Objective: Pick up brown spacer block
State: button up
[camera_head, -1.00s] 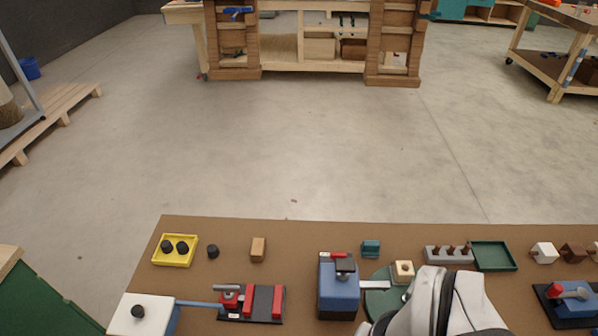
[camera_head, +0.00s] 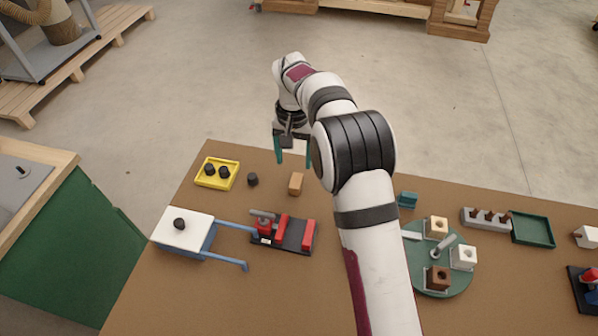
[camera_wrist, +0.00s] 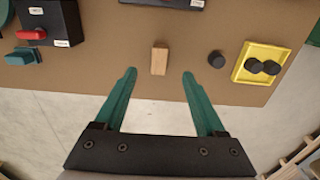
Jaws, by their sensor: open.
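The brown spacer block (camera_head: 296,184) is a small tan wooden block lying on the brown table near its far edge. It also shows in the wrist view (camera_wrist: 159,61), ahead of the fingertips and roughly centred between them. My gripper (camera_head: 293,160) has teal fingers and is above the far table edge, beyond the block. In the wrist view my gripper (camera_wrist: 160,74) is open and empty, its fingers spread wider than the block. Nothing hides the block in either view.
A black knob (camera_head: 252,180) stands left of the block, and a yellow tray (camera_head: 229,184) with black knobs lies further left. A red-and-black clamp fixture (camera_head: 296,233) lies on the near side. A teal block (camera_head: 407,200) is to the right, beyond my arm.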

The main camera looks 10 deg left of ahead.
aim_at(295, 183)
jog(key=f, duration=1.1)
jog(key=shift+w+f, duration=0.2)
jog(key=shift+w, duration=0.15)
grip_shut()
